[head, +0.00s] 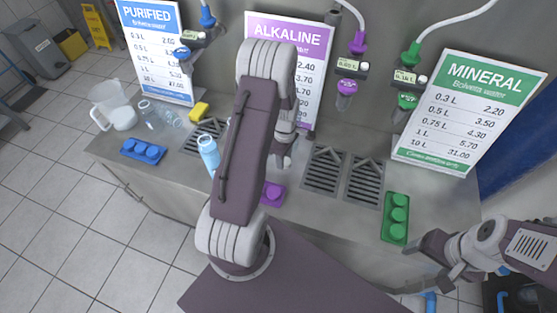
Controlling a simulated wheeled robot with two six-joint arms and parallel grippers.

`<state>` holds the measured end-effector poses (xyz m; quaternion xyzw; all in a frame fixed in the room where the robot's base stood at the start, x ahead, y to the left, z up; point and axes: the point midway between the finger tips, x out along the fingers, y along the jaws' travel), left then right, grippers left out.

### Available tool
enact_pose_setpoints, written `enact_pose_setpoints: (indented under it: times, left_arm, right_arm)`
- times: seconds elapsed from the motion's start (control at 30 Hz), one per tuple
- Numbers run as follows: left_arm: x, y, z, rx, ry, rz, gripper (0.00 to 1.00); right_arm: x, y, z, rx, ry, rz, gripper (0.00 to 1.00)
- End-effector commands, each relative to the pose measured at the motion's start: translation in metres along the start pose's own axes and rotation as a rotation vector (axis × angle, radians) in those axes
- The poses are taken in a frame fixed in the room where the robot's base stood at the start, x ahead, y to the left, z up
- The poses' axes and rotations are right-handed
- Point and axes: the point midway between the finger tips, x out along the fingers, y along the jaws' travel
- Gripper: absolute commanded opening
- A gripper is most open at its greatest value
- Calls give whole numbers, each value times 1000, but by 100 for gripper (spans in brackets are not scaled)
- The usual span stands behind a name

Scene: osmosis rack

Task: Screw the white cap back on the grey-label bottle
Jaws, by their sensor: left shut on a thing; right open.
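My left arm reaches over the counter, and my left gripper (283,158) points down in front of the purple Alkaline sign. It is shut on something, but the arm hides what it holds. Clear bottles (172,117) lie or stand further left, too small to read. I cannot make out the white cap. My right gripper (424,268) is open and empty at the counter's front right, below the green cap tray.
On the counter (330,215) are a blue cap tray (143,151), a purple one (272,193), a green one (396,218), a clear jug (115,108), a yellow sponge (199,110) and drain grates (324,171). Taps hang above. Counter space between the grates and green tray is clear.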

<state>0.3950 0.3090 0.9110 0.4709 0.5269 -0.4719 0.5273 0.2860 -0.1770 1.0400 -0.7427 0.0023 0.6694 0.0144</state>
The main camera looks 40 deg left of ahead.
Motion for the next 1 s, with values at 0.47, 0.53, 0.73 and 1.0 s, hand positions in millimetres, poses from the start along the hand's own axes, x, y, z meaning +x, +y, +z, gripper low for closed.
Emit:
enact_pose_setpoints:
  times: [0.47,0.53,0.73,1.0]
  left_arm:
    - [-49,-27,78,1,0,1,0]
    - [-51,-28,80,1,0,1,0]
    - [-51,-28,81,0,0,0,0]
    - [-51,-28,81,0,0,1,0]
  right_arm:
    - [11,0,1,0,0,0,77]
    - [11,0,1,0,0,0,77]
    - [11,0,1,0,0,0,77]
    - [11,0,1,0,0,0,81]
